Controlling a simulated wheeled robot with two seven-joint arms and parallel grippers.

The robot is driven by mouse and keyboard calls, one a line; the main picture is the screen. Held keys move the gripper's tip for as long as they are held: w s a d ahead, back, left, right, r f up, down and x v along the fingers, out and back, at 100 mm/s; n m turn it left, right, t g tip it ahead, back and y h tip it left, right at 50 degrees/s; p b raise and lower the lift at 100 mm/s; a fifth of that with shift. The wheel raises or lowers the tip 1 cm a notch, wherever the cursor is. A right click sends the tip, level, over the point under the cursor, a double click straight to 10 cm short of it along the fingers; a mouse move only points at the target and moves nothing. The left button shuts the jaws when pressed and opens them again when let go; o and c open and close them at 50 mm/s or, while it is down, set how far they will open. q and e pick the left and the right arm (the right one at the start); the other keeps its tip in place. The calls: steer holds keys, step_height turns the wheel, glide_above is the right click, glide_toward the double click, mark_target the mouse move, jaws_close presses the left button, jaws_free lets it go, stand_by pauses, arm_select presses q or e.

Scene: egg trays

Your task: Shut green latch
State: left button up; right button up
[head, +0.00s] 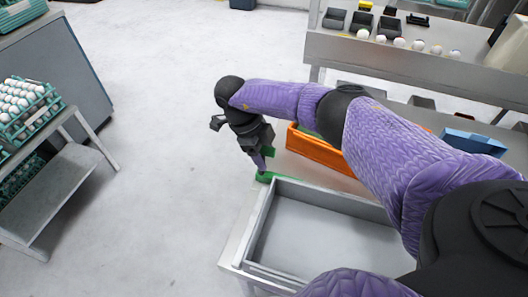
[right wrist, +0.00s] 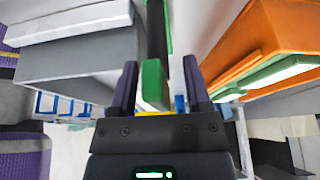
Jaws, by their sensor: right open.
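The green latch (head: 264,177) shows at the far left corner of the grey open-topped drawer (head: 272,208) in the head view. A green block, apparently part of the latch, stands between my fingers in the right wrist view (right wrist: 154,82). My right gripper (head: 262,158) points down just above that corner. Its two fingers are spread on either side of the green block (right wrist: 160,72), with a gap visible on both sides. Whether the latch is open or closed is hard to tell. My left gripper is not in view.
An orange crate (head: 318,151) with a green item inside lies just right of my right gripper. A counter with eggs (head: 400,43) stands at the back right. A shelf cart (head: 60,190) with egg trays stands at the left. The floor between is clear.

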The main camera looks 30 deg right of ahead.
steer(key=v, duration=1)
steer(key=shift+p, duration=0.3)
steer(key=shift+f, duration=0.1)
